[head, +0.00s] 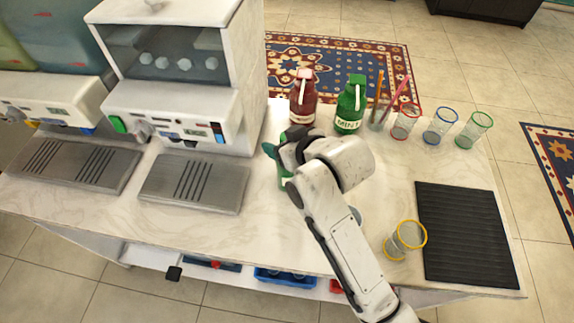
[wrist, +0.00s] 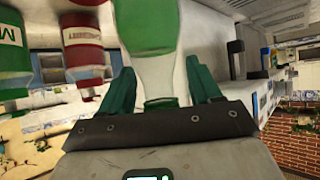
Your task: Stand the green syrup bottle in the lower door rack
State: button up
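My gripper (wrist: 163,88) has its two teal fingers on either side of a green bottle (wrist: 150,25) with a pale band, in the wrist view. The fingers are very close to the bottle; I cannot tell whether they press on it. Another green bottle (head: 350,103), labelled MINT, stands upright farther back. I cannot make out a door rack in either view.
A red bottle (head: 302,97) stands left of the mint bottle. Slush machines (head: 180,90) fill the left. A blue bin (head: 285,277) sits below the counter's front edge.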

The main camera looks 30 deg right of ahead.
grip_shut()
dwell(0.4)
